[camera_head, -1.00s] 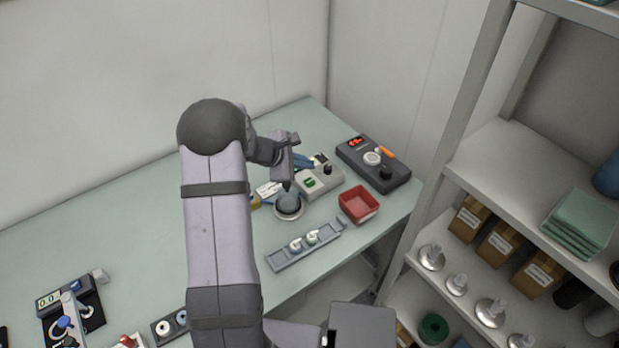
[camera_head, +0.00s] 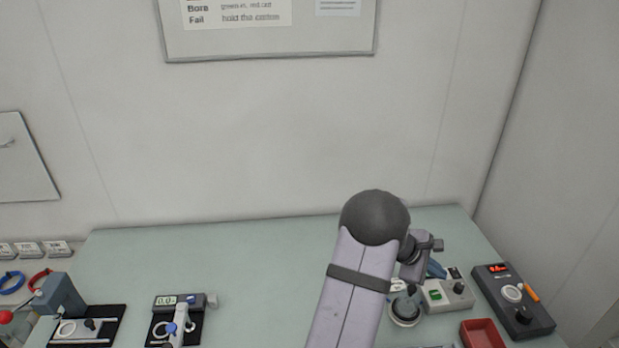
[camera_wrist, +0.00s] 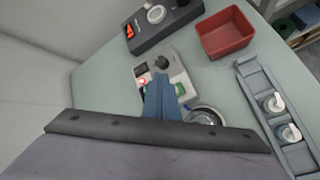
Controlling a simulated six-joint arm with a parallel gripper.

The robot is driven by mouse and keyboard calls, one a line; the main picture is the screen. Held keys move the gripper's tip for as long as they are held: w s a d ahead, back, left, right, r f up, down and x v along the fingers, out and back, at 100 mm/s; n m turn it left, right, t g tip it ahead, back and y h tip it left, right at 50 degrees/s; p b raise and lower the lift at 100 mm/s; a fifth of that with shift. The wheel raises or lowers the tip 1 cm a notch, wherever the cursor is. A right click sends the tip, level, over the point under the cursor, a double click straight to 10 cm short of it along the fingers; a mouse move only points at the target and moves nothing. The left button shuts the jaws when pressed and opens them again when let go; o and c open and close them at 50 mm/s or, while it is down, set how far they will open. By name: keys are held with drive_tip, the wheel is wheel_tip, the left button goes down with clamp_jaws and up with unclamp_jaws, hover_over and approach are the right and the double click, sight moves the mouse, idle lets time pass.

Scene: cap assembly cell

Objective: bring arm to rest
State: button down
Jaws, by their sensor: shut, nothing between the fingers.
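My arm shows in the head view, reaching over the right part of the bench. My gripper (camera_head: 411,287) points down at its end. It looks shut and empty, above or beside a round dish (camera_head: 405,312); the height gap is hard to judge. In the wrist view, a dark bar of my gripper crosses the bottom, and the dish (camera_wrist: 207,115) shows partly behind it.
A grey box with a black knob (camera_head: 459,287) stands right of my gripper. Beyond are a dark device with red digits (camera_head: 516,312) and a red bin (camera_head: 483,334). A rail holding small parts (camera_wrist: 265,104) lies nearby. The back-left bench is clear; gauges (camera_head: 180,322) stand at left.

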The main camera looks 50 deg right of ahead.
drive_tip(key=w+a+r+t+y, duration=0.1)
drive_tip(key=w+a+t, duration=0.1)
drive_tip(key=w+a, duration=1.05)
drive_tip(key=w+a+r+t+y, duration=0.1)
drive_tip(key=w+a+r+t, duration=0.1)
drive_tip(key=w+a, duration=1.05)
drive_tip(key=s+a+t+y, duration=0.1)
drive_tip(key=a+y, duration=0.1)
drive_tip(key=a, duration=1.3)
drive_tip(key=s+a+m+y, duration=0.1)
drive_tip(key=s+a+y, duration=0.1)
drive_tip(key=a, duration=1.4)
drive_tip(key=shift+s+a+t+y, duration=0.15)
drive_tip(key=shift+s+t+y, duration=0.1)
drive_tip(key=shift+t+y, duration=0.25)
